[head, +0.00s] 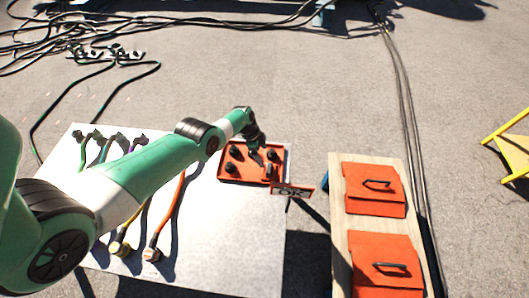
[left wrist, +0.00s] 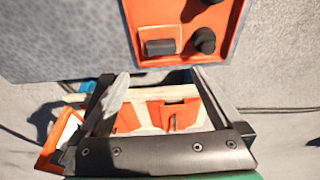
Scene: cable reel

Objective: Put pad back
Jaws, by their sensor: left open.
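My left gripper (head: 264,158) is over the right part of an orange panel with black knobs (head: 230,177) on the pale table. In the left wrist view, its two fingers (left wrist: 160,84) are spread with nothing between them. The orange panel (left wrist: 181,67) shows beyond the fingertips at the top, with two round black knobs and a dark rectangular block. Two orange pads with dark handles, one farther (head: 360,202) and one nearer (head: 385,282), lie on a wooden board at the right. I cannot tell which item is the task's pad. My right gripper is not in view.
An orange-framed "OK" sign (head: 292,191) stands by the table's right edge, close to my gripper. Several coloured cables with plugs lie on the pale table (head: 225,255). The wooden board (head: 338,215) is across a gap. Black cables (head: 405,90) run along the ground.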

